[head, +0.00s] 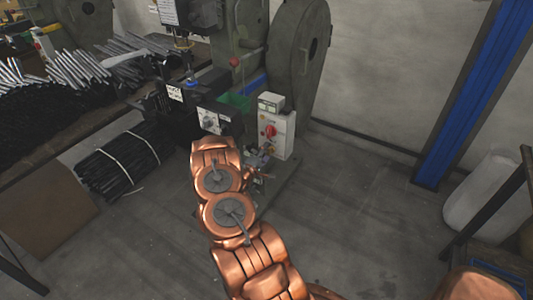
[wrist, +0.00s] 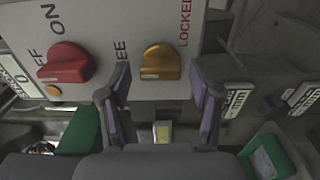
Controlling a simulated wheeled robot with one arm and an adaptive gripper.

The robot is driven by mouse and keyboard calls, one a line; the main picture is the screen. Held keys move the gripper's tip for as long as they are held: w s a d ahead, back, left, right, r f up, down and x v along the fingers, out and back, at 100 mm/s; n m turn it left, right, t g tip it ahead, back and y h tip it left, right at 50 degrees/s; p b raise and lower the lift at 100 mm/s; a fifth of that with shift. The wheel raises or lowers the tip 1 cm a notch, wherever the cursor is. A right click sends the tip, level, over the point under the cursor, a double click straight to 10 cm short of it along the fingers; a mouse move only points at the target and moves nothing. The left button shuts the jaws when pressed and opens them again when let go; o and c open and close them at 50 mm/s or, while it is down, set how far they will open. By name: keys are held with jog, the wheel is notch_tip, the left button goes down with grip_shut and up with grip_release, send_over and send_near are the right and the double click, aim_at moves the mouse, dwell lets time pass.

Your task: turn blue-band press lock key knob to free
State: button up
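In the wrist view a gold lock key knob (wrist: 160,62) sits on a pale panel (wrist: 110,25). LOCKED is printed to its right, and letters ending in EE show to its left, partly hidden by a finger. The side the knob points to is unclear. My gripper (wrist: 161,92) is open, its two dark fingers apart on either side of the knob, with nothing between them that I can see gripped. Contact cannot be told. In the head view the press (head: 238,55) has a blue band (head: 254,85); my copper arm reaches toward its base.
A red ON/OFF knob (wrist: 66,62) is left of the gold knob on the panel. In the head view a white control box (head: 283,135) with a red knob stands beside the press.

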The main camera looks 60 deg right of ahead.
jog(key=shift+a, duration=0.1)
jog(key=a, duration=1.1)
jog(key=shift+s+a, duration=0.3)
jog(key=shift+a, duration=0.1)
dwell(0.3)
